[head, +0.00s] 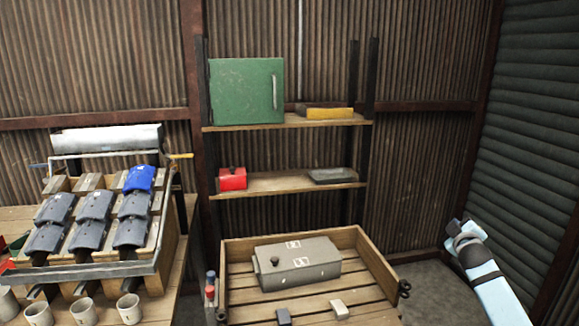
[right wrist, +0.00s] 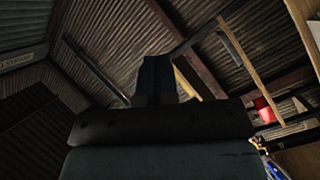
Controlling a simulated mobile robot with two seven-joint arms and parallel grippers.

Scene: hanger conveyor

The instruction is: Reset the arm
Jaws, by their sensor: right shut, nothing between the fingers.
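My right gripper (right wrist: 156,78) shows in the right wrist view as dark fingers close together, pointing up toward the roof and wall, with nothing held. In the head view a light blue and dark part of my right arm rises at the lower right, apart from the shelves and the tray; the fingers cannot be made out there. My left arm and gripper are out of view.
A wooden tray (head: 234,272) holds a grey box (head: 312,266). A shelf rack (head: 278,186) carries a green cabinet (head: 245,92) and a red box (head: 233,179). A sloped rack (head: 90,272) with dark parts and several cups stand left. Floor near my arm looks clear.

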